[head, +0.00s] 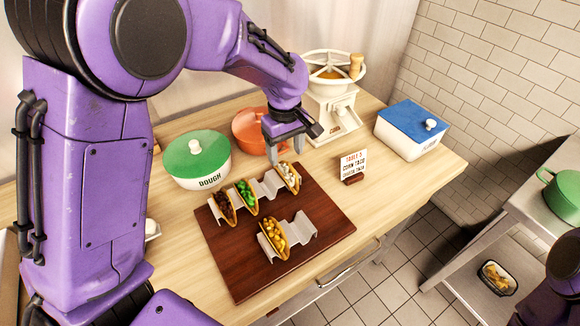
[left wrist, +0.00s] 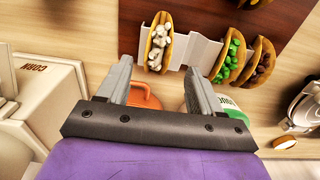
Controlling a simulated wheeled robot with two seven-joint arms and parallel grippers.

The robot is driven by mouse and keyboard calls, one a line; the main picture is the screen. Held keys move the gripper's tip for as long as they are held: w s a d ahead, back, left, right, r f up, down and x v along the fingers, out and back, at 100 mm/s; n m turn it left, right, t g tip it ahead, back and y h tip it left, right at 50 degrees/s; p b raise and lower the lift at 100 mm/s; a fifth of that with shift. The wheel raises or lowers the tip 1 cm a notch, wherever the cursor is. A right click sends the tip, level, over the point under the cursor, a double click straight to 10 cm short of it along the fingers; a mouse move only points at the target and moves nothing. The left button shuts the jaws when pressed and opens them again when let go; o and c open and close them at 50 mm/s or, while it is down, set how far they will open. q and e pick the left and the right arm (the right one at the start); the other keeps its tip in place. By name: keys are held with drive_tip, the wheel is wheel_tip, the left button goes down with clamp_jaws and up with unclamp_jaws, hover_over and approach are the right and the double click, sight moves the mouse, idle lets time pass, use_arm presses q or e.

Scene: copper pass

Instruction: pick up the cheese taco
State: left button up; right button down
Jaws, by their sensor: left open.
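A taco with white filling, which looks like the cheese taco (head: 288,177), stands at the right end of the back metal rack (head: 265,187). In the left wrist view the white-filled taco (left wrist: 158,43) is upright at the rack's left end, just beyond the fingertips. My left gripper (head: 284,150) is open and empty, behind and above this taco, apart from it. A brown-filled taco (head: 222,208) and a green-filled taco (head: 247,196) share the rack. A taco with yellow pieces (head: 273,238) sits in the front rack (head: 296,233). My right gripper is out of view.
The racks stand on a dark wooden board (head: 240,280). A green-lidded dough pot (head: 197,160), an orange-lidded pot (head: 249,132), a mill (head: 331,100), a sign (head: 353,164) and a blue-lidded box (head: 411,130) surround it.

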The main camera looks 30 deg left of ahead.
sight(285, 168)
use_arm(q)
drive_tip(key=shift+s+f, duration=0.35)
drive_tip(key=shift+s, duration=0.1)
drive_tip(key=shift+s+a+f, duration=0.1)
drive_tip(key=shift+s+f, duration=0.1)
drive_tip(key=shift+f, duration=0.1)
drive_tip(key=w+f, duration=0.1)
drive_tip(key=f, duration=0.1)
drive_tip(key=f+p, duration=0.1)
drive_tip(key=f, duration=0.1)
drive_tip(key=w+f, duration=0.1)
drive_tip(key=f, duration=0.1)
drive_tip(key=shift+w+a+p, duration=0.3)
drive_tip(key=shift+p, duration=0.05)
drive_tip(key=shift+s+r, duration=0.35)
drive_tip(key=shift+s, duration=0.2)
drive_tip(key=c, duration=1.1)
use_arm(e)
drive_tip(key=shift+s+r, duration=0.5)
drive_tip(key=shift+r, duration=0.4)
